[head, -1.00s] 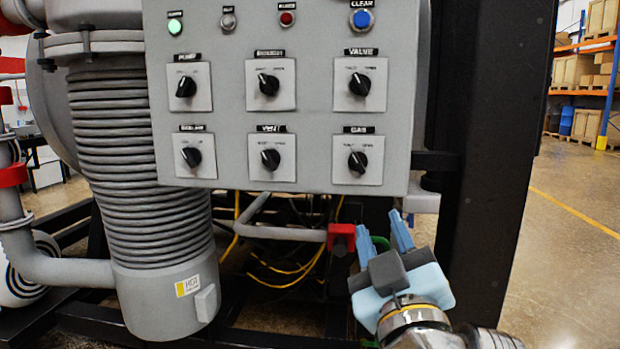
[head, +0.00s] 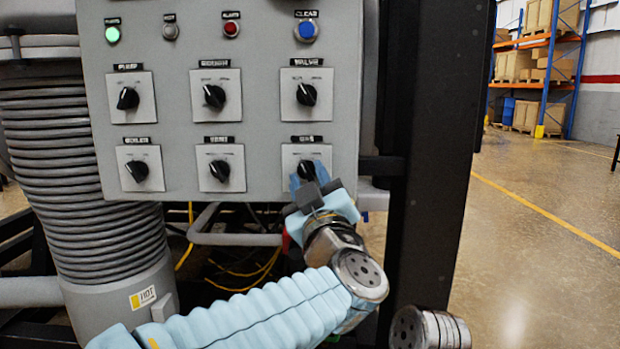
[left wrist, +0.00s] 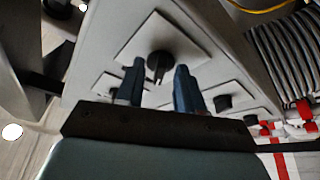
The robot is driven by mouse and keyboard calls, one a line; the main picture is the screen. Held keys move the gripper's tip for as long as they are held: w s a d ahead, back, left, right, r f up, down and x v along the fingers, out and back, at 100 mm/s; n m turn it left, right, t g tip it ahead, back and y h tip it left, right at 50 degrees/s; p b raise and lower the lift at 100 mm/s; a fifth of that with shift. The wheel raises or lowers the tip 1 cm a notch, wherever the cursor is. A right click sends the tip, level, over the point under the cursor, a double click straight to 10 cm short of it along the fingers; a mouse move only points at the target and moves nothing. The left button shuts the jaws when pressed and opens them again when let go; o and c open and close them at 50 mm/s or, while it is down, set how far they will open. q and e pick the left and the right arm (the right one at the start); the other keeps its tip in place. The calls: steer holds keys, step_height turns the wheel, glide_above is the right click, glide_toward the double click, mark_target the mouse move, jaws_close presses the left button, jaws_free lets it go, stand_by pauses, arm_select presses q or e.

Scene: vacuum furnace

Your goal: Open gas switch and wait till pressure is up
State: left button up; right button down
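The gas switch (head: 306,168) is a black rotary knob on a white plate, at the lower right of the grey control panel (head: 262,130). My left gripper (head: 309,178) is just below and in front of it, its two blue fingers apart on either side of the knob. In the left wrist view, the knob (left wrist: 159,64) shows beyond and between the open fingers of my left gripper (left wrist: 158,85). I cannot tell whether the fingers touch it. The fingers partly hide the knob in the head view. No pressure reading is in view. My right gripper is not in view.
Other knobs sit close by: the vent switch (head: 219,170) to the left and the valve switch (head: 306,94) above. A black frame post (head: 435,150) stands right of the panel. A ribbed grey cylinder (head: 80,150) stands at the left. Open floor (head: 540,230) lies to the right.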

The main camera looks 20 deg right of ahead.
arm_select(q)
jaws_close()
steer(key=shift+a+m+h, duration=0.1)
steer(key=shift+m+h, duration=0.2)
steer(key=shift+m, duration=0.3)
steer(key=m+h, duration=0.1)
steer(key=m, duration=0.1)
steer(key=m+h+p, duration=0.1)
steer(key=m+h, duration=0.1)
steer(key=m, duration=0.1)
steer(key=m+h, duration=0.1)
steer(key=m, duration=0.2)
steer(key=shift+a+r, duration=0.1)
steer(key=shift+a, duration=0.25)
steer(key=m+g+h+p, duration=0.1)
steer(key=m+h, duration=0.1)
steer(key=m, duration=0.2)
steer(key=m+g+h+p, duration=0.1)
steer(key=m, duration=0.3)
steer(key=shift+w+a+r+h, duration=0.1)
steer(key=shift+a+h, duration=0.1)
steer(key=shift+h, duration=0.2)
steer(key=shift+m, duration=0.3)
jaws_free()
steer(key=shift+d+g, duration=0.1)
steer(key=shift+g, duration=0.2)
